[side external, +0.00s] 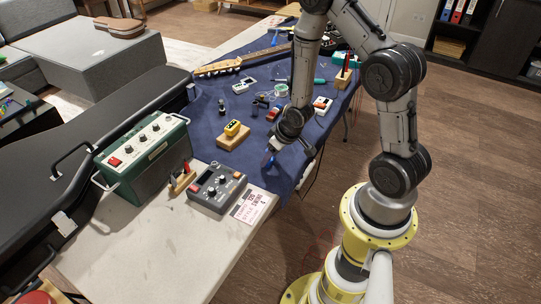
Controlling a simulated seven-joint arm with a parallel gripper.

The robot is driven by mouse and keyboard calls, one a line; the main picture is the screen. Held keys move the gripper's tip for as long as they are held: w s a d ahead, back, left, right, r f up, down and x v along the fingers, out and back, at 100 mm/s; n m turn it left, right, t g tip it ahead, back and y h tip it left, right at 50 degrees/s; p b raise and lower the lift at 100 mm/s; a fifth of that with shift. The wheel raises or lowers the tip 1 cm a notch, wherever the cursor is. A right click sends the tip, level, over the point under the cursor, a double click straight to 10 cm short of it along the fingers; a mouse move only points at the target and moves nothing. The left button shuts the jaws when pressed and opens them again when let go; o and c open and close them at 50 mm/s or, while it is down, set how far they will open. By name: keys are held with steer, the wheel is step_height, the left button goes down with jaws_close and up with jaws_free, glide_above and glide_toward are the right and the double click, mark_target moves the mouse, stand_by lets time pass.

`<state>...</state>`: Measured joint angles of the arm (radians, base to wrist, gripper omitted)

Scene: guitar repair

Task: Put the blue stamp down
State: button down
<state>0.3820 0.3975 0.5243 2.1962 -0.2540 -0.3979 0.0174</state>
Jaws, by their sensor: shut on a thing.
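My gripper (271,153) is low over the front right part of the blue cloth (245,172) on the table. It is shut on a small blue thing (267,160), which seems to be the blue stamp. The stamp is small in the picture and partly hidden by the gripper. I cannot tell whether its lower end touches the cloth or is just above it.
A grey box with knobs (217,188) and a printed card (249,207) lie at the front. A wooden block with a yellow device (233,135) is left of my gripper. A green amplifier (147,160) stands further left. Bare cloth surrounds my gripper's left side.

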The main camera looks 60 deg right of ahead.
steer(key=shift+f, duration=0.1)
steer(key=shift+c, duration=1.3)
jaws_free()
